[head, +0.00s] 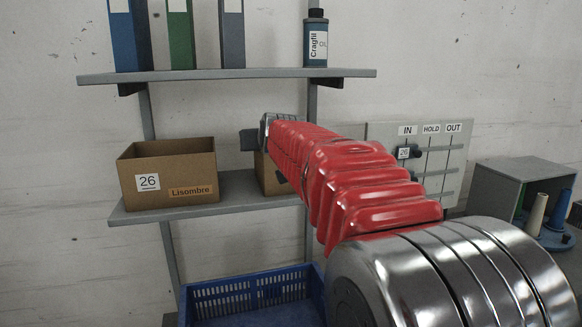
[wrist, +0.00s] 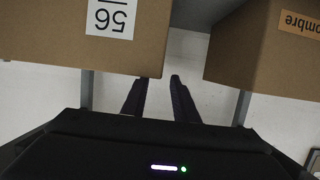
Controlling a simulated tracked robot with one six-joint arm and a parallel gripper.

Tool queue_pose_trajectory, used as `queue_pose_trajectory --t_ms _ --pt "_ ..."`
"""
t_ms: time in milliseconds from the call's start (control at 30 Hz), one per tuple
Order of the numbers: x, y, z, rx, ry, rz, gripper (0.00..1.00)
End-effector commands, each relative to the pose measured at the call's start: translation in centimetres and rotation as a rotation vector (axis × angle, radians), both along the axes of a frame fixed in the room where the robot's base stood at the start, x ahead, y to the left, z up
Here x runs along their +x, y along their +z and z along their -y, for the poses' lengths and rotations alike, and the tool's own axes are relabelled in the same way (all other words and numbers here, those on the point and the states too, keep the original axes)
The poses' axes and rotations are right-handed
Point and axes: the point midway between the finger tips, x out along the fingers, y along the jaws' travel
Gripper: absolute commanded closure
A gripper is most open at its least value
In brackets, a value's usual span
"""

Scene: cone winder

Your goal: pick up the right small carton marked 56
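The right carton is brown; in the head view only a strip (head: 268,176) of it shows on the lower shelf, mostly hidden behind my arm. In the wrist view the carton (wrist: 60,45) is at the upper left, its white 56 label (wrist: 111,16) upside down. My gripper (wrist: 157,78) is open, its two dark fingers apart with nothing held between them. The fingertips appear near the carton's corner; I cannot tell whether they touch it. In the head view, a dark end of my gripper (head: 249,140) shows beside the carton.
A carton marked 26 (head: 168,172), labelled Lisombre, stands left on the lower shelf (head: 230,190); it also shows in the wrist view (wrist: 265,55). An upper shelf (head: 225,75) holds binders and a bottle (head: 315,40). A blue crate (head: 250,292) sits below. A board (head: 425,150) hangs right.

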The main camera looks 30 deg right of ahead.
Motion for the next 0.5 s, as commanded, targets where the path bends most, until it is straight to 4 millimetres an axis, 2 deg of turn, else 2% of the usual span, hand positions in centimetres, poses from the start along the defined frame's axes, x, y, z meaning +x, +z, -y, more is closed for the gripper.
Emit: queue_pose_trajectory --t_ms 200,500 --pt "1.5 -0.5 0.4 0.000 0.000 0.000 0.73" --pt "1.6 -0.5 0.4 0.000 0.001 0.001 0.73"
